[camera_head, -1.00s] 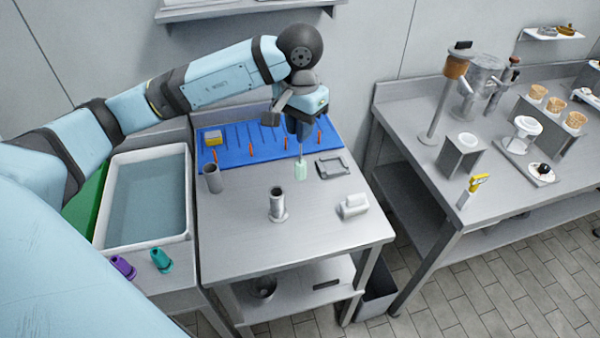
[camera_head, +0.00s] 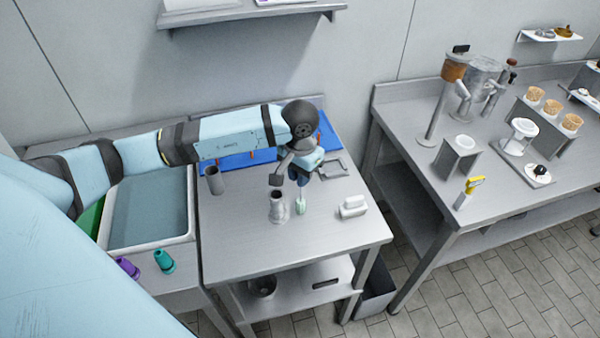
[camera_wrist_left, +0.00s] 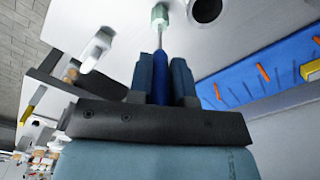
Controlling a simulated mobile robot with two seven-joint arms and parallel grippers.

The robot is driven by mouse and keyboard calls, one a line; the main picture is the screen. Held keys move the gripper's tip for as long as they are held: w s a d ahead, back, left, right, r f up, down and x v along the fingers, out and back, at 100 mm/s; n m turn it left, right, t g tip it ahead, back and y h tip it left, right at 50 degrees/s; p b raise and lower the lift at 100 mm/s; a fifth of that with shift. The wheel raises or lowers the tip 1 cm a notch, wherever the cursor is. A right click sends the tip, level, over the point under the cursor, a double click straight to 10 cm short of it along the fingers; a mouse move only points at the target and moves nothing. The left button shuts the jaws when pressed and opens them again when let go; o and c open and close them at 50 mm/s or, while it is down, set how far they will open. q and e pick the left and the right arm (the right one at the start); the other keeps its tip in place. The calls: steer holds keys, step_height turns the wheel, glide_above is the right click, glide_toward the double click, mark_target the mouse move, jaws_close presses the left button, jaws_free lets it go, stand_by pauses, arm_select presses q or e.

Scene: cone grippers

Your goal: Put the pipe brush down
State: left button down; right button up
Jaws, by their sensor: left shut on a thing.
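My left gripper (camera_head: 299,178) is shut on the pipe brush (camera_head: 300,205), whose pale green bristle head hangs down over the steel table (camera_head: 240,240). In the left wrist view the brush's blue handle (camera_wrist_left: 160,75) sits between the two fingers of the left gripper (camera_wrist_left: 160,72), with a thin metal stem and the green head (camera_wrist_left: 159,15) beyond. The brush hangs just right of the metal cylinder with a flanged base (camera_head: 277,207). I cannot tell whether its tip touches the table. My right gripper is not in view.
A grey cup (camera_head: 214,180) stands at the table's back left. A white block-like item (camera_head: 353,206) and a dark square frame (camera_head: 332,168) lie to the right. A blue mat (camera_head: 329,135) is partly hidden behind my arm. The table's front is clear.

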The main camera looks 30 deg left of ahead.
arm_select(q)
steer(key=shift+f, duration=0.2)
steer(key=c, duration=1.1)
jaws_free()
steer(key=shift+o, duration=0.2)
